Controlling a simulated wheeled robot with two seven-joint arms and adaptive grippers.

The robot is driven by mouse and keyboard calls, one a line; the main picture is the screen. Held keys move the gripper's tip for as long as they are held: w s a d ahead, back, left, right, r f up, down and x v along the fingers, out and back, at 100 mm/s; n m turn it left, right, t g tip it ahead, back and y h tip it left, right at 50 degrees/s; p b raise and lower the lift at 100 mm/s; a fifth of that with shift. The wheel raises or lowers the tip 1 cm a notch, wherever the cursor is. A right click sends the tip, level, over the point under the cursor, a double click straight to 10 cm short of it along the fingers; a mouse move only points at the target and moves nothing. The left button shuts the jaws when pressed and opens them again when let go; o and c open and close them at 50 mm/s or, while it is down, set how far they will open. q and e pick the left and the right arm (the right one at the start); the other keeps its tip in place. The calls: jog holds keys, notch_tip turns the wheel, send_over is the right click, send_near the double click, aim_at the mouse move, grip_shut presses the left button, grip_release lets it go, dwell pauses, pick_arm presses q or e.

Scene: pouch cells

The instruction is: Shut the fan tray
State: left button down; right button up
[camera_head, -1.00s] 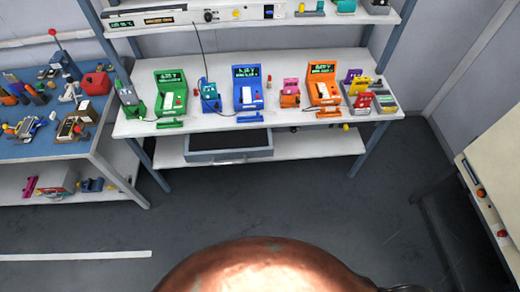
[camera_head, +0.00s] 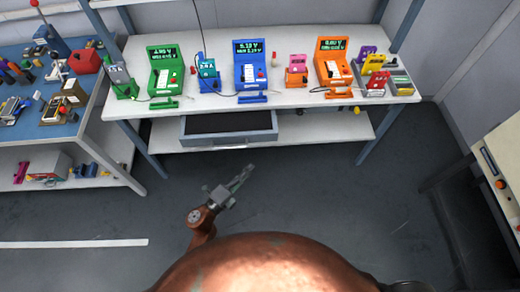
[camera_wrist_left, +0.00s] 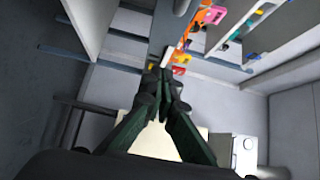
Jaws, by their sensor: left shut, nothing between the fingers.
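The fan tray (camera_head: 229,142) is a grey, drawer-like tray with a dark inside. It sits under the top of the white bench in the head view and sticks out toward me, open. My left gripper (camera_head: 246,174) is shut and empty. It is in front of and below the tray's front in the head view, apart from it in the picture. In the left wrist view, the fingers (camera_wrist_left: 164,78) are together with nothing between them; I cannot make out the tray there. My right gripper is not in view.
The white bench (camera_head: 210,106) carries green, blue and orange meters with displays. A blue-topped bench (camera_head: 66,130) with several tools stands at the left. A pale cabinet (camera_head: 500,150) stands at the right. The dark floor (camera_head: 330,210) before the bench is clear.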

pick_arm(q)
jog(key=x, duration=0.4)
jog(key=w+a+b+x, duration=0.1)
jog(key=x, duration=0.3)
jog(key=b+x, duration=0.1)
jog(key=x, duration=0.3)
jog(key=shift+w+a, duration=0.1)
jog(key=shift+a, duration=0.1)
jog(key=shift+w, duration=0.6)
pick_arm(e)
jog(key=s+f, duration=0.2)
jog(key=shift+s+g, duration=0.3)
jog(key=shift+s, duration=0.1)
pick_arm(q)
jog(key=shift+r, duration=0.1)
